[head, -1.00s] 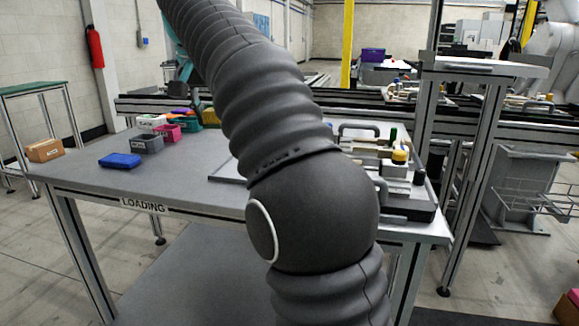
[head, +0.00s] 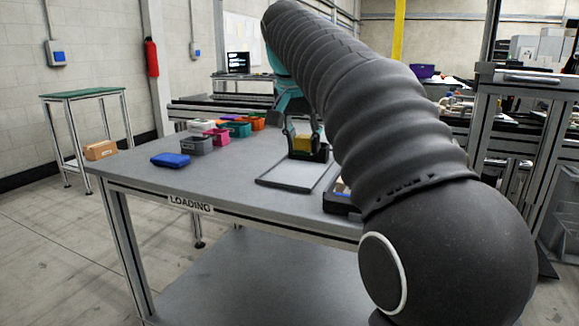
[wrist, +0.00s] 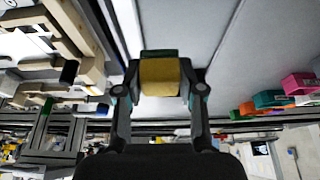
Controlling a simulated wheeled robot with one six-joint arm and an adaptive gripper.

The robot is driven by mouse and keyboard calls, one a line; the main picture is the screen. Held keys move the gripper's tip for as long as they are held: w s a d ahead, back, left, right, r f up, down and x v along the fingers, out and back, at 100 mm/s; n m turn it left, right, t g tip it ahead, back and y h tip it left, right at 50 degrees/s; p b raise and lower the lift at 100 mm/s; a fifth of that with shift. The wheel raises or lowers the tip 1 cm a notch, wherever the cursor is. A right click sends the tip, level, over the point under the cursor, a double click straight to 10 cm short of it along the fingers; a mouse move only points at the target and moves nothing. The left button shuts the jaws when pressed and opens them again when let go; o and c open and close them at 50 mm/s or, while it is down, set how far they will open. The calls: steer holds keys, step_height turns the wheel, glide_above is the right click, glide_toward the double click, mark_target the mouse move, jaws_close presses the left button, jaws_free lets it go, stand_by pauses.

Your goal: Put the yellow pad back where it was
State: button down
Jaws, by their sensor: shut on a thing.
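The yellow pad (head: 302,144) is held between the dark fingertips of my gripper (head: 306,148), above the grey loading table. In the wrist view the yellow pad (wrist: 160,77) fills the space between the two fingers of my gripper (wrist: 160,92). Part of the pallet fixture (head: 340,203) shows at the table's right, mostly hidden behind my arm. The fixture (wrist: 88,68), with its wooden-coloured blocks, is at the left of the wrist view, apart from the pad. Whether the pad touches anything below is hard to tell.
A flat grey panel with a dark rim (head: 288,186) lies on the table (head: 230,178) near the gripper. A blue box (head: 170,160), a grey bin (head: 196,146) and several coloured bins stand at the left and back. The table's front left is clear.

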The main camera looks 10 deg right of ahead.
mark_target(292, 176)
steer(key=w+a+f, duration=0.2)
steer(key=w, duration=0.1)
steer(key=shift+a+f, duration=0.15)
steer(key=shift+f+b, duration=0.6)
steer(key=shift+f, duration=1.35)
steer(key=shift+f, duration=0.2)
steer(key=c, duration=0.7)
jaws_free()
steer(key=shift+r, duration=0.1)
steer(key=shift+s+a+r, duration=0.1)
steer(key=shift+s+r, duration=0.05)
steer(key=shift+r, duration=0.45)
steer(key=p+v, duration=0.3)
steer(key=v, duration=0.8)
